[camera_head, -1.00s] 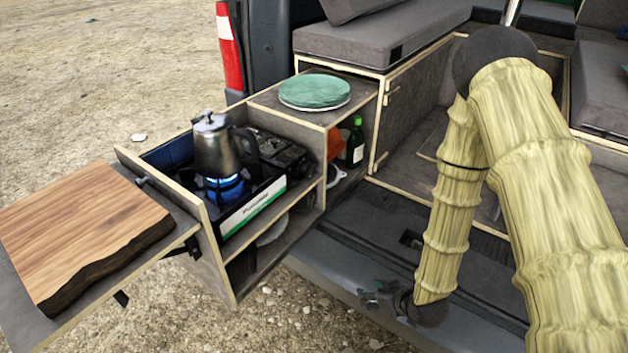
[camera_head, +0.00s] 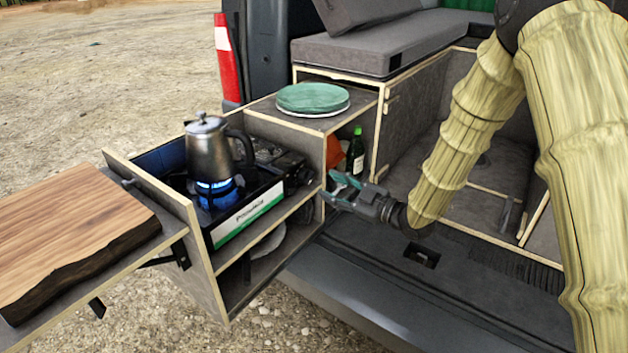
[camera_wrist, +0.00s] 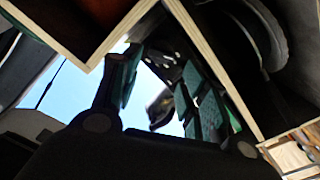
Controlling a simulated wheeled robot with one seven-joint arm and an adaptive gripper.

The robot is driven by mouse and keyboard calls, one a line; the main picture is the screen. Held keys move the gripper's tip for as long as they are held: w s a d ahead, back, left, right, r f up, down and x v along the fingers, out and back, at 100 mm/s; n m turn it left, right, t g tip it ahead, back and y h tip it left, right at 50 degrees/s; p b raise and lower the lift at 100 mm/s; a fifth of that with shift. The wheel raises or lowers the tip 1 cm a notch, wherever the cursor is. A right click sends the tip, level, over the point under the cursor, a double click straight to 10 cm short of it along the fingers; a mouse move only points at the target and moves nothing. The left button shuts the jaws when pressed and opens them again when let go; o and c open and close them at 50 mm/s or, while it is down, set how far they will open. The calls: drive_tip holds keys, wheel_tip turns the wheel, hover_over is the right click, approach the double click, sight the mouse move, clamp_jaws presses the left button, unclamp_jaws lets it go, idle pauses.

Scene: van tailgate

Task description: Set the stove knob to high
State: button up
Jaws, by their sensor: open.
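The camping stove (camera_head: 246,212) sits in the pulled-out drawer box, with a blue flame burning under a metal kettle (camera_head: 208,152). A dark knob (camera_head: 299,178) shows at the stove's right end; its setting is too small to read. My gripper (camera_head: 335,189) is just right of the knob, apart from it, with its teal-padded fingers pointing left towards the stove. In the wrist view my gripper (camera_wrist: 160,68) has its two fingers spread, with a dark shape between them in line of sight that I cannot identify surely.
A green plate stack (camera_head: 312,99) lies on the cabinet top. A green bottle (camera_head: 355,150) stands in the cubby behind my gripper. A wooden board (camera_head: 75,235) lies on the left side shelf. Wooden panel edges fill much of the wrist view.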

sight(311, 178)
drive_tip(key=x, duration=0.6)
drive_tip(key=shift+w+a, duration=0.2)
drive_tip(key=shift+a, duration=0.1)
drive_tip(key=c, duration=0.7)
drive_tip(key=shift+c, duration=0.2)
